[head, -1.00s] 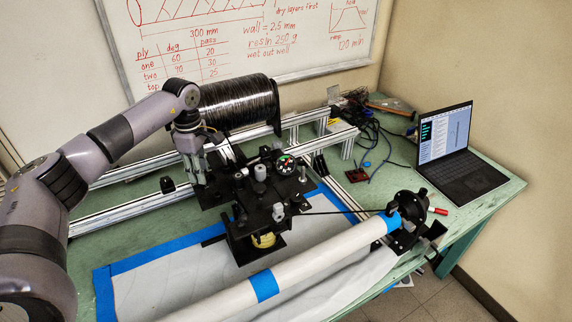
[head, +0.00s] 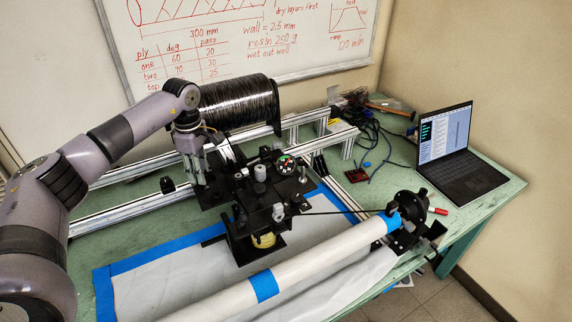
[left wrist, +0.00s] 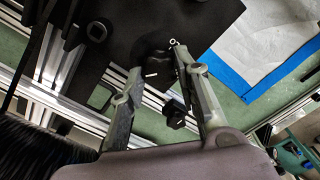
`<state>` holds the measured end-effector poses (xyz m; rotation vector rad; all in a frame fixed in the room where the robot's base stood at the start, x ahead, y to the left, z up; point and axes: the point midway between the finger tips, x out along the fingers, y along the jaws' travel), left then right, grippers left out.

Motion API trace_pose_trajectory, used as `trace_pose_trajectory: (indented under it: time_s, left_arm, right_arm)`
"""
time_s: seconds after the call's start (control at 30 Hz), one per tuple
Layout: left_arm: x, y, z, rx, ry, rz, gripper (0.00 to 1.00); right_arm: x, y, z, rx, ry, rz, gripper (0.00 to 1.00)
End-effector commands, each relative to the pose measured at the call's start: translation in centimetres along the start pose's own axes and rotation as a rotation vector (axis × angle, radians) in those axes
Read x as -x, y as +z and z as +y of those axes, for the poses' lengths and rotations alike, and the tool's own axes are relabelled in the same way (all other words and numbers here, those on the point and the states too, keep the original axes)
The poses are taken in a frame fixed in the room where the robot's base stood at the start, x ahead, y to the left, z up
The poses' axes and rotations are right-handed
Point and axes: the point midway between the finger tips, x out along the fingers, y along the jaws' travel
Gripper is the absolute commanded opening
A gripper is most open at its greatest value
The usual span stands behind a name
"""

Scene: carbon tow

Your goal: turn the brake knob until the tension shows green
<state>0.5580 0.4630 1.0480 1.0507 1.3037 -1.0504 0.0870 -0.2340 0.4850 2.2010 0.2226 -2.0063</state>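My left gripper (head: 201,184) points down at the left end of the black plate of the tow rig. In the left wrist view, its two fingertips (left wrist: 157,58) are on either side of a dark round knob, the brake knob (left wrist: 154,43), and appear to be closed on it. A short white mark shows by the knob. In the head view the gripper hides the knob. The round tension gauge (head: 286,163) stands on the rig to the right, with red and green on its dark face; its needle is too small to read. My right gripper is not in view.
A black tow spool (head: 240,103) is behind the gripper, above aluminium rails (head: 120,212). Black posts and rollers (head: 260,180) stand right of it. A white tube (head: 320,258) with blue tape lies in front. A laptop (head: 450,150) and cables are at right.

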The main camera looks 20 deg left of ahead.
Motion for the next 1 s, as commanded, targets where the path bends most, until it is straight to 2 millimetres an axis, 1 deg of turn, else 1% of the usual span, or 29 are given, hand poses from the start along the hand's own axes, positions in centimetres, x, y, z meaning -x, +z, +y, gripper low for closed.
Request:
trace_pose_trajectory:
  time_s: [0.03,0.23,0.57,0.67,1.0]
  left_arm:
    - [0.0,0.0,0.0,0.000,-0.001,0.000,0.35]
    - [0.0,0.0,0.0,0.000,0.000,0.000,0.48]
    - [0.2,0.0,0.0,0.000,0.001,-0.001,0.48]
    - [0.8,0.0,0.0,0.000,0.001,-0.001,0.48]
    - [4.3,0.0,0.1,0.000,0.002,-0.001,0.48]
  right_arm:
    - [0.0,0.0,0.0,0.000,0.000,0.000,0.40]
    - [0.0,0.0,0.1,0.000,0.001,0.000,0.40]
    - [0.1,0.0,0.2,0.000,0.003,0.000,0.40]
    - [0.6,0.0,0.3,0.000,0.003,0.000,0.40]
    - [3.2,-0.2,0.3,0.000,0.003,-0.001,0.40]
